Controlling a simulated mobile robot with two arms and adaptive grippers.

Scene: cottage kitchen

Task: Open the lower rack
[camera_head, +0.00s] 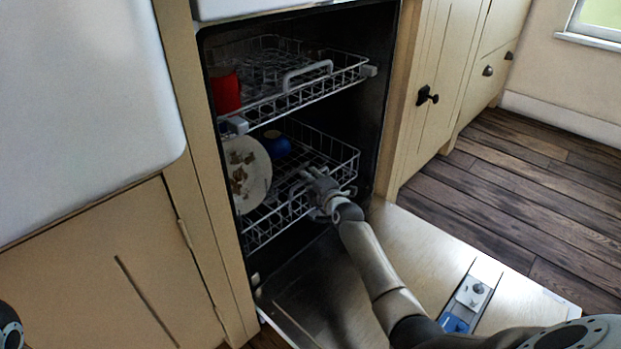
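The lower rack (268,222) is a wire basket inside the open dishwasher. My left gripper is not in view.
The upper rack (318,88) sits above and holds a red cup (226,92). The lowered dishwasher door (420,240) lies under my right arm. Cabinets (413,120) with dark knobs stand at the right. Wooden floor (530,180) is clear beyond the door.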

